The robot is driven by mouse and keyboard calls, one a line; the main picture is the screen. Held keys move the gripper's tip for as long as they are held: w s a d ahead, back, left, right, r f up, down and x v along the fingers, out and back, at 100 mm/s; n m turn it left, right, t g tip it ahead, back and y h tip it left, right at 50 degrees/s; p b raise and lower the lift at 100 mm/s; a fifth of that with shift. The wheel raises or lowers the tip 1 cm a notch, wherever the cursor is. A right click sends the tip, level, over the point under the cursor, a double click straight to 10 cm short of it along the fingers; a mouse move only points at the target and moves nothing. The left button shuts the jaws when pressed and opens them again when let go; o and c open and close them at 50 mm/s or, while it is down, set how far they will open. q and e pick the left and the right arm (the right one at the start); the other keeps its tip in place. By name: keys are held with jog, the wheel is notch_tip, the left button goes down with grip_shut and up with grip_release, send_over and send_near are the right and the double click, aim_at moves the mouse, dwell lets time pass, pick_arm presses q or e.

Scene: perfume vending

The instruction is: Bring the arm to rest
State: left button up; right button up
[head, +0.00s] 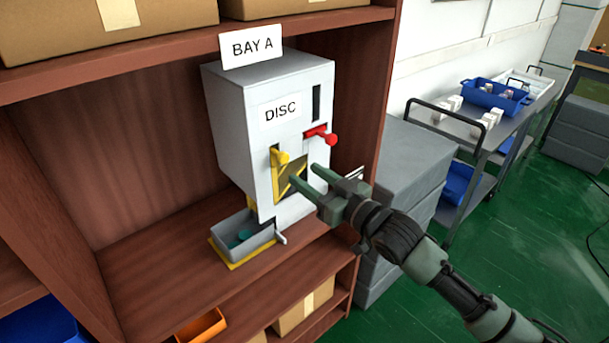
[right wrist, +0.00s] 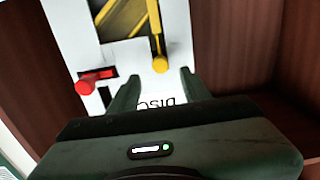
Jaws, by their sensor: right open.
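My right gripper (head: 303,175) is open, and its two green fingers reach toward the front of the white dispenser (head: 228,130) marked DISC under the BAY A sign (head: 251,50). No object shows between the fingers. In the right wrist view the right gripper (right wrist: 155,92) faces the dispenser front, with the yellow lever (right wrist: 159,60) just beyond one finger and the red knob (right wrist: 86,87) off to the left. I cannot tell if a finger touches the lever. A grey tray (head: 262,236) with a teal item (head: 241,237) sits below the dispenser. My left gripper is not in view.
The dispenser stands on a brown wooden shelf (head: 150,275) with a side panel (head: 365,90) at its right. Grey boxes (head: 415,160) stand beside the shelf. A cart (head: 470,130) with blue bins is behind my right arm. Green floor is open at the lower right.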

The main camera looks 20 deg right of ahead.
dwell(0.3)
jog(key=d+f+m+g+h, duration=0.1)
jog(key=d+f+h, duration=0.15)
jog(key=f, duration=0.75)
jog(key=d+f+m+g+h, duration=0.1)
jog(key=d+f+g, duration=0.15)
jog(key=f, duration=0.75)
jog(key=s+d+f+g+h, duration=0.1)
jog(key=s+f, duration=0.2)
jog(key=f, duration=0.5)
jog(key=s+d+f+m+g+h, duration=0.1)
jog(key=s+f, duration=0.3)
jog(key=f, duration=0.3)
jog(key=s+d+f+g, duration=0.1)
jog(key=s+f+g, duration=0.15)
jog(key=f, duration=0.55)
jog(key=s+a+f+g, duration=0.2)
jog(key=s+f+g, duration=0.2)
jog(key=s+f, duration=1.45)
jog(key=s+a+f+g, duration=0.1)
jog(key=s+f, duration=0.1)
jog(key=s, duration=0.6)
jog(key=s+a+f+n+g, duration=0.1)
jog(key=s+a+f, duration=0.1)
jog(key=s, duration=0.6)
jog(key=s+a+f+g, duration=0.2)
jog(key=s, duration=0.6)
jog(key=shift+a+f+h+b, duration=0.2)
jog(key=shift+f+h+b, duration=0.05)
jog(key=shift+h+b, duration=0.15)
